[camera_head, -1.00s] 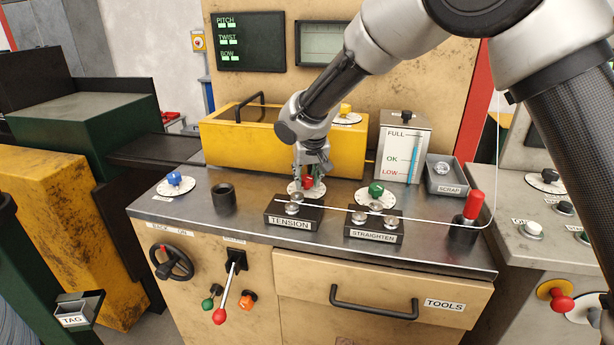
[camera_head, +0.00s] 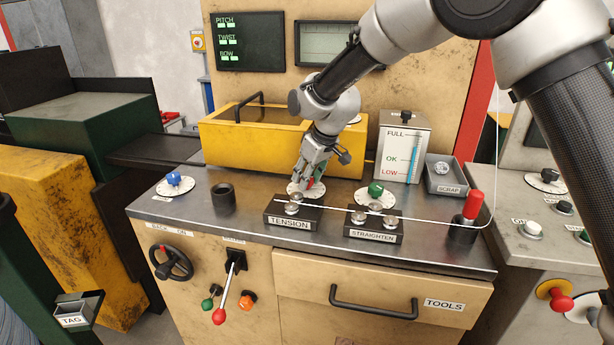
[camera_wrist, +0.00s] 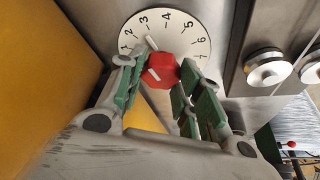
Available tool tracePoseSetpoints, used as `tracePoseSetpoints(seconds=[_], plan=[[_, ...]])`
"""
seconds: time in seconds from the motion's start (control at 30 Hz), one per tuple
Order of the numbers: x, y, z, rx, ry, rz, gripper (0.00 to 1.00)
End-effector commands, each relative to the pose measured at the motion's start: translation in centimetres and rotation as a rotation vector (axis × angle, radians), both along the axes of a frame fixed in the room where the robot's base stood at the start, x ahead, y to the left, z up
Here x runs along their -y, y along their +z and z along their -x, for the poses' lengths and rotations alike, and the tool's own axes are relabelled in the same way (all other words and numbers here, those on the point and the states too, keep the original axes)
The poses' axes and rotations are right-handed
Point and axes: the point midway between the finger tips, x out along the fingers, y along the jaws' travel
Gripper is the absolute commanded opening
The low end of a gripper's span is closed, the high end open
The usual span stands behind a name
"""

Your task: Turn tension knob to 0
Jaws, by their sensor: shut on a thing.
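The red tension knob (camera_wrist: 160,70) sits at the middle of a white numbered dial plate (camera_wrist: 199,59) in the wrist view. A white mark beyond the knob points up-left, roughly toward the 3. In the head view the knob (camera_head: 310,184) is mostly hidden behind my fingers, and its dial plate (camera_head: 293,188) lies behind the TENSION block (camera_head: 289,222). My gripper (camera_wrist: 160,73) is shut on the knob, with a green-padded finger on either side. In the head view my gripper (camera_head: 309,184) reaches down to the knob at a tilt.
A wire runs over the rollers of the TENSION block and the STRAIGHTEN block (camera_head: 373,236). A green knob (camera_head: 375,189) is to the right. The yellow box (camera_head: 232,137) stands close behind my gripper. A black cup (camera_head: 223,197) stands left on the metal top.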

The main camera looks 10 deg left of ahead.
Motion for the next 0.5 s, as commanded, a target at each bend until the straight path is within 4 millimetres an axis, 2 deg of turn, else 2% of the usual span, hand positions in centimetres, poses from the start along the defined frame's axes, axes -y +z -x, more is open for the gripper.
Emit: tracePoseSetpoints(seconds=[0.5], plan=[[0.04,0.02,-0.36,0.002,0.487,-0.001,0.11]])
